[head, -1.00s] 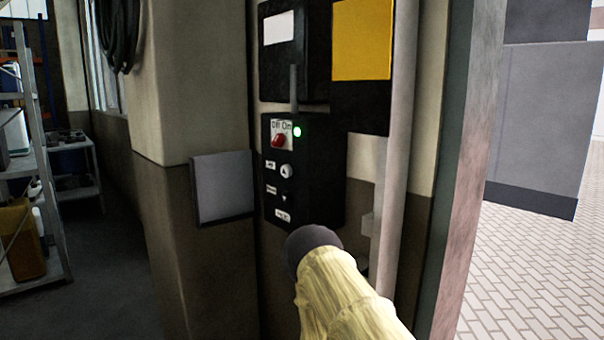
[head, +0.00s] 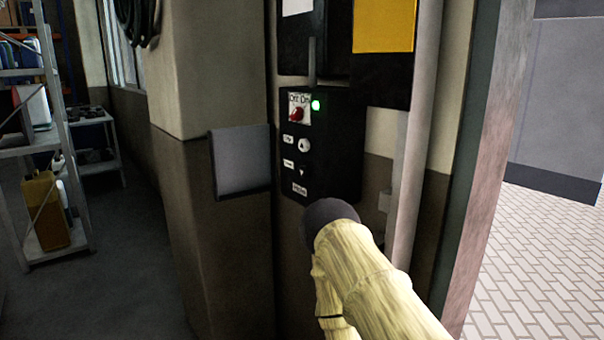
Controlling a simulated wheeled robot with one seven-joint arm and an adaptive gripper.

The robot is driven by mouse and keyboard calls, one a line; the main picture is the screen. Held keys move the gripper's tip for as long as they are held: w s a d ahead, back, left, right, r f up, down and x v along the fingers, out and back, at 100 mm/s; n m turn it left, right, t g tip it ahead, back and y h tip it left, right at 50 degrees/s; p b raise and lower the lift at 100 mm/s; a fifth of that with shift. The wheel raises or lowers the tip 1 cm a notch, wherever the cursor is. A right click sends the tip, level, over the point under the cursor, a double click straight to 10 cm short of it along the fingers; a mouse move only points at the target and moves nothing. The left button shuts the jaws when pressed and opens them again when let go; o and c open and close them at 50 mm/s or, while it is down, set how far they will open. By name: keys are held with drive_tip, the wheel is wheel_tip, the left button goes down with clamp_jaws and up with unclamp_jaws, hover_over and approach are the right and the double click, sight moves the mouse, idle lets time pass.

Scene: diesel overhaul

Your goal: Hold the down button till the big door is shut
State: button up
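The black control box (head: 345,150) is on the wall, with a red switch (head: 297,115) under an "Off On" label and a lit green lamp (head: 316,105). Below are a pale up button (head: 305,145) and a dark down button (head: 302,172) with a pale down arrow. My arm, in a yellow sleeve, reaches in from the lower right. Its dark rounded end is just below the box in the picture; I cannot tell if it touches. My gripper's fingers do not show. The doorway at right is open to the paving outside as far as I see; the door leaf is not visible.
A grey plate (head: 242,160) projects from the wall left of the box. A pale vertical pipe (head: 420,140) runs right of it. A metal shelf (head: 30,150) with containers stands at far left. Floor is free between shelf and wall. Brick paving (head: 530,265) lies outside.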

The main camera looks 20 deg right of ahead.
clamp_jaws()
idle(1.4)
